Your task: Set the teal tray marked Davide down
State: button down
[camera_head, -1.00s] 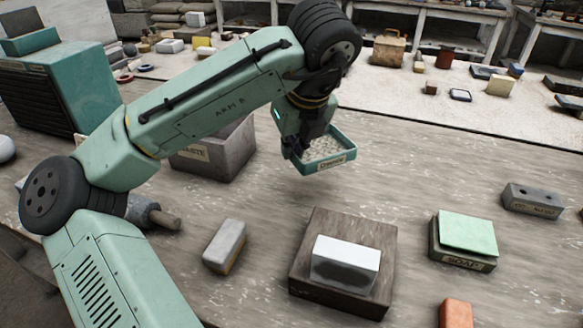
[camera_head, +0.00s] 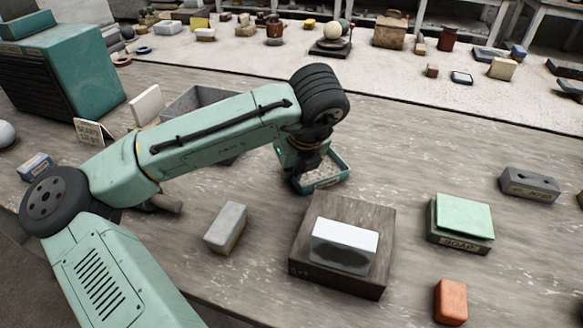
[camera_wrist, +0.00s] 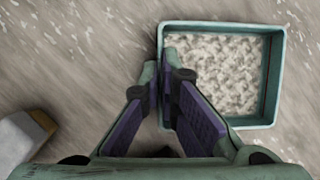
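The teal tray (camera_head: 343,177) is full of pale, grainy pieces and hangs low at, or just above, the worktop behind the dark wooden block. I cannot tell whether its base touches. It looks about level. My gripper (camera_head: 298,180) is at its left side. In the wrist view, my gripper (camera_wrist: 166,72) has its two fingers on either side of the left wall of the tray (camera_wrist: 276,75), closed on it. The name on the tray's front cannot be read now.
The dark wooden block (camera_head: 365,212) with a white-grey block (camera_head: 345,243) stands just in front. A soap box (camera_head: 460,235) stands right, a grey-topped brush (camera_head: 227,225) left. A grey bin (camera_head: 190,101) is partly behind my arm. The worktop right of the tray is clear.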

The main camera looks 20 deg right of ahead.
jog(key=shift+f, duration=0.1)
jog(key=c, duration=2.3)
grip_release()
jog(key=shift+f, duration=0.1)
jog(key=o, duration=0.5)
